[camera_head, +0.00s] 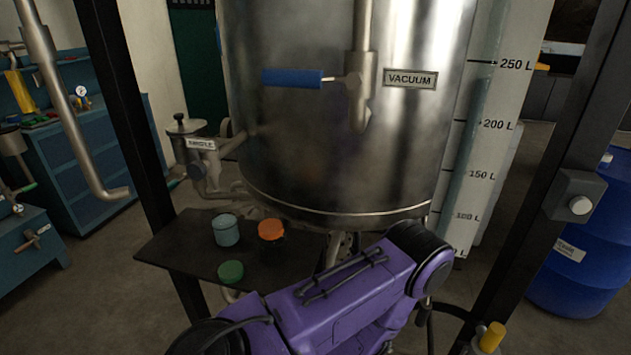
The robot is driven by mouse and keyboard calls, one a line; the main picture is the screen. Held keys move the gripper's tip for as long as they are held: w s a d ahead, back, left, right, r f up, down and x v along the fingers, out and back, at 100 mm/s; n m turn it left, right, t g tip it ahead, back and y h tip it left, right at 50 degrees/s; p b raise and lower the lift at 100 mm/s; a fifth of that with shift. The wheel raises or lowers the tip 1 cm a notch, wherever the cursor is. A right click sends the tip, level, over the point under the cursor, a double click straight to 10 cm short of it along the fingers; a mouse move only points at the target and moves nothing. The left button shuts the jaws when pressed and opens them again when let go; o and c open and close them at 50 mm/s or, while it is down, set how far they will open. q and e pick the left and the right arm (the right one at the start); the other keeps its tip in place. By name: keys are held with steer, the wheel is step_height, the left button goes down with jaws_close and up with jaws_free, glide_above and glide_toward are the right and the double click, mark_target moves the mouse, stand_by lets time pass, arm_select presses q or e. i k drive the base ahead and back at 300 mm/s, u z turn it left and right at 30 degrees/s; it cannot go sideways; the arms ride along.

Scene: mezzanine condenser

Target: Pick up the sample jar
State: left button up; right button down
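A small grey-blue jar (227,232) stands upright on a dark shelf (175,250) below the steel tank. A flat round orange piece (271,230) lies to its right, and a flat round green piece (230,271) lies in front of it near the shelf's front edge. They look like lids, but I cannot tell for sure. One purple arm of mine crosses the bottom middle of the view, in front of the shelf's right part, and hides some of it. Neither gripper shows, and nothing visible touches the jar.
The steel tank (340,120) hangs over the shelf's back, with a sample valve (187,128) above its left part. Dark frame posts stand at left (125,100) and right (560,150). A blue drum (585,265) is at right, a blue cabinet (90,165) at left.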

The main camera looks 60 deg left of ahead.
mark_target(223, 223)
steer(key=z, duration=0.4)
steer(key=k, duration=0.85)
steer(key=u, duration=1.25)
